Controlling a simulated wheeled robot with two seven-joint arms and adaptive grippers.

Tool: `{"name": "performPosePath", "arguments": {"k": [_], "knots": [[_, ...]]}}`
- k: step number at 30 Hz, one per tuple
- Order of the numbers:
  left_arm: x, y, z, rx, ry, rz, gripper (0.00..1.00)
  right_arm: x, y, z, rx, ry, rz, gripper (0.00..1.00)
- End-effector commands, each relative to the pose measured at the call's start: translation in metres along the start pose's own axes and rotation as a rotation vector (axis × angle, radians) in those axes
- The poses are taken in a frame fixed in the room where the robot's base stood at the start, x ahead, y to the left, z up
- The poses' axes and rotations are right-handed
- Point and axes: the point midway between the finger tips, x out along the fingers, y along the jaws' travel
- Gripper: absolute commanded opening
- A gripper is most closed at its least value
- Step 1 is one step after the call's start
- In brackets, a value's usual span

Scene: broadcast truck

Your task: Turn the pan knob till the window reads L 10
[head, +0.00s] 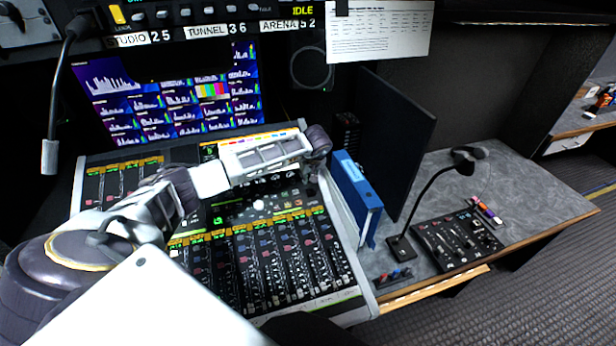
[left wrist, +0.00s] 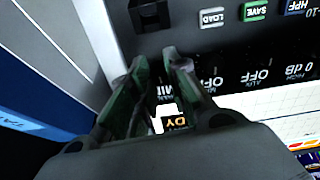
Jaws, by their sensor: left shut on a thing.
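My left gripper (head: 314,168) reaches across the mixing console (head: 348,268) to its upper right part, beside the blue binder. In the left wrist view its two fingers (left wrist: 160,62) are closed in on a small dark thing on the black panel, which I take to be the pan knob. The knob is mostly hidden by the fingers and dark against the panel. I cannot make out an L or R reading. My right gripper is not in view.
A blue binder (head: 358,196) stands close to the right of my left gripper, with a dark upright panel (head: 396,130) behind it. A gooseneck lamp (head: 432,192) and small control box (head: 457,240) are on the grey desk. LOAD and SAVE buttons (left wrist: 255,11) are near the fingers.

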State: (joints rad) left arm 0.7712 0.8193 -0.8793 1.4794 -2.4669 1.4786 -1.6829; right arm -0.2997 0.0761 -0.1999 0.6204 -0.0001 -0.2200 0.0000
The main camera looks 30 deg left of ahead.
Motion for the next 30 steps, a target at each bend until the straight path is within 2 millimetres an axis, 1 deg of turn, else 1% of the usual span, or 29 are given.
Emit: {"name": "performPosePath", "arguments": {"k": [1, 8, 23, 26, 30], "knots": [[0.001, 0.000, -0.001, -0.023, 0.002, 0.001, 0.00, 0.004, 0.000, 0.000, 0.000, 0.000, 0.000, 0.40], [0.001, 0.000, -0.001, -0.163, 0.003, 0.003, 0.00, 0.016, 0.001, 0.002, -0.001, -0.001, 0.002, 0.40], [0.002, -0.001, -0.001, -0.533, 0.003, 0.007, 0.00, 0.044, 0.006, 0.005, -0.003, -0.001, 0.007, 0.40], [0.002, -0.002, 0.000, -0.610, 0.003, 0.007, 0.00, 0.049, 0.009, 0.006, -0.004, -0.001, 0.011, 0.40], [0.001, -0.002, 0.000, -0.712, 0.002, 0.009, 0.00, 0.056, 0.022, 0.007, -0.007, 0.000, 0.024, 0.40]]}}
